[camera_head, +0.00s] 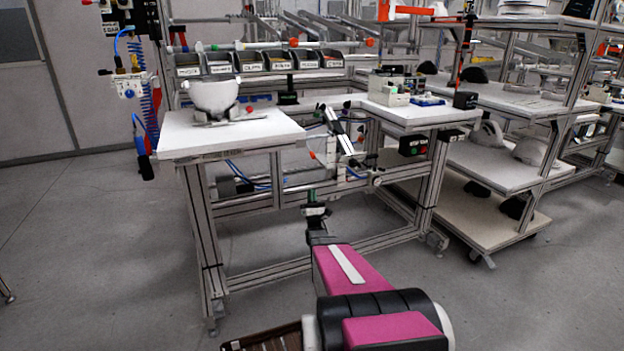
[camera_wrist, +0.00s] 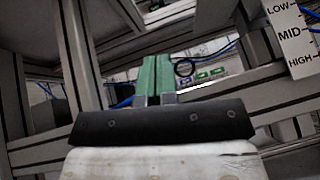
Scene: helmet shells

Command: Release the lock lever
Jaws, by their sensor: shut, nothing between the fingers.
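My gripper (camera_head: 312,194) is in front of and below the gap between the two white worktops. In the wrist view its two green fingers (camera_wrist: 152,75) are together, with nothing between them. They point into the metal frame under the benches. I cannot pick out the lock lever for sure in either view. A white scale plate marked LOW, MID and HIGH (camera_wrist: 296,35) is at the upper right of the wrist view. No contact between the fingers and the frame can be made out.
A white helmet shell (camera_head: 213,97) sits on a holder on the left worktop (camera_head: 180,140). Frame bars and blue hoses surround the fingers in the wrist view. A box with red and green buttons (camera_head: 413,145) hangs under the right worktop. Open floor lies at left.

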